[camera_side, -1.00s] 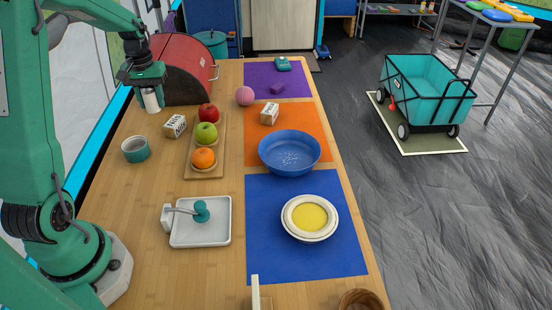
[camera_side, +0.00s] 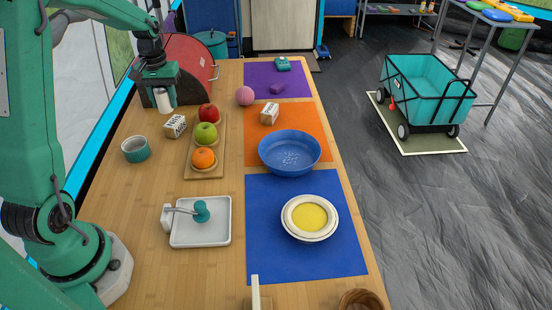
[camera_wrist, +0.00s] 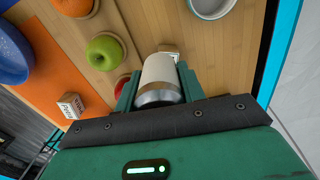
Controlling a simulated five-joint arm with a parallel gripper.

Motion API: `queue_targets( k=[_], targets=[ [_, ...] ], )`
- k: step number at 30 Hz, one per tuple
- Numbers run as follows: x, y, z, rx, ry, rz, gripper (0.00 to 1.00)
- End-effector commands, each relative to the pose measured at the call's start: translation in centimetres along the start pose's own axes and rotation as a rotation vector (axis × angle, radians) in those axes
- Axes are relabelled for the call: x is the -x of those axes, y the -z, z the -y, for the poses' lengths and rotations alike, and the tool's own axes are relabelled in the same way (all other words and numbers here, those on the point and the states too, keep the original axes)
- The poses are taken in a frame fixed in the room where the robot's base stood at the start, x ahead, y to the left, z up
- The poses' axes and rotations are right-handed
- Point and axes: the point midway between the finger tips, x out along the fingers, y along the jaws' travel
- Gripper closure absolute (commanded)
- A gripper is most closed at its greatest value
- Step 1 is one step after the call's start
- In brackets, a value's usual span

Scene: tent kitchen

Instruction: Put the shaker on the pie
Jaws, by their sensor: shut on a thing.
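The shaker (camera_side: 165,101) is a white cylinder with a metal-coloured end. My gripper (camera_side: 163,90) is shut on it near the far left of the table, in front of the red round-topped box. In the wrist view the shaker (camera_wrist: 160,78) sits between the fingers of my gripper (camera_wrist: 158,90). The pie (camera_side: 310,217) has a yellow filling and a pale rim, and lies on the blue mat (camera_side: 275,262) at the front right, well away from my gripper. The wrist view does not show the pie.
A board (camera_side: 206,172) with an apple row and an orange (camera_side: 203,157) lies between the shaker and the pie. A blue bowl (camera_side: 289,153) stands behind the pie. Small cartons (camera_side: 175,126), a teal cup (camera_side: 135,149) and a white tray (camera_side: 201,235) are also on the table.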

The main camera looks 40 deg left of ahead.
Motion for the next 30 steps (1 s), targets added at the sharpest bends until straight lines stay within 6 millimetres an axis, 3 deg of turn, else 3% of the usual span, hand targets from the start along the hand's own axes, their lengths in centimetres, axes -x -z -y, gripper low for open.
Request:
queue_targets(
  k=[14, 30],
  targets=[
    [0.8, -4.4, -12.5, -0.207, 0.000, 0.000, 0.85],
    [1.7, -13.7, -24.5, -0.444, -0.001, 0.000, 0.85]
  ],
)
